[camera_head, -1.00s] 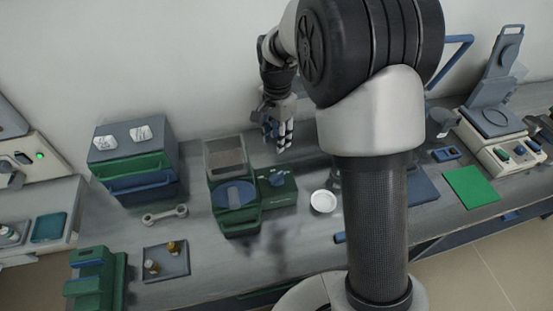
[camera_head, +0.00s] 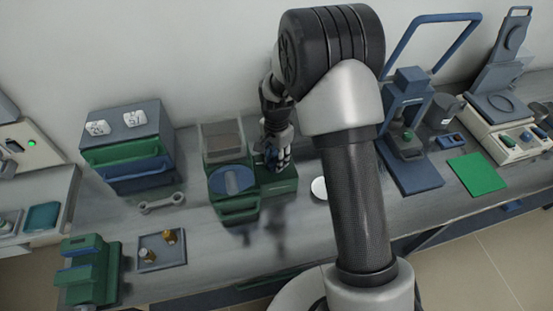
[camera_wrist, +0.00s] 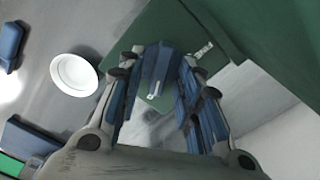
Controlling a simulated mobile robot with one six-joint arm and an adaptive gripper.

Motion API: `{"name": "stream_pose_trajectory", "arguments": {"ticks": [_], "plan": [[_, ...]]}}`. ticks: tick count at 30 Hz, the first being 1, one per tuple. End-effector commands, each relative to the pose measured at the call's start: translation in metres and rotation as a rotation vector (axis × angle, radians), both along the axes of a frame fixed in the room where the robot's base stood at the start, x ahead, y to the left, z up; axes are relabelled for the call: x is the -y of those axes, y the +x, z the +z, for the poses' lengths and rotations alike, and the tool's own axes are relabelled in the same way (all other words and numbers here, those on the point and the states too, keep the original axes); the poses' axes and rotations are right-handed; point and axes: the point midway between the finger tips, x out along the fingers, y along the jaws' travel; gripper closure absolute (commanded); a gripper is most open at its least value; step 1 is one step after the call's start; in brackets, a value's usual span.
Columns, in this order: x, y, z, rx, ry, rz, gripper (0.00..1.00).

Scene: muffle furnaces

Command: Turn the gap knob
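The gap knob (camera_wrist: 158,64) is a blue block-shaped knob with a small white mark, on the green side box of a machine. This box (camera_head: 281,187) joins the right side of the green machine (camera_head: 240,208) with a round blue plate. My gripper (camera_head: 272,160) is over the box and hides the knob in the head view. In the wrist view my gripper (camera_wrist: 160,100) is open, with the knob between the two blue-padded fingers. The right finger looks close to the knob; contact cannot be told.
A white dish (camera_head: 319,188) stands right of the green box. A wrench (camera_head: 161,203) and a grey tray (camera_head: 164,257) with small brass parts lie to the left. A blue press (camera_head: 416,178) stands to the right, beyond my arm. The bench front by the machine is fairly clear.

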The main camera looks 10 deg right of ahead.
Motion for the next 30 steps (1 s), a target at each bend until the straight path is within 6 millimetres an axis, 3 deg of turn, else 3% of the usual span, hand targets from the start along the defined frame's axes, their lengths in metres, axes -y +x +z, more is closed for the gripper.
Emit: {"name": "stream_pose_trajectory", "arguments": {"ticks": [8, 23, 30], "plan": [[0.0, -0.0001, -0.0018, 0.0, 0.0, 0.0, 0.68], [0.0, 0.0, -0.0015, 0.0, 0.0, 0.0, 0.99], [0.0, 0.0, -0.0015, 0.0, 0.0, 0.001, 1.0]]}}
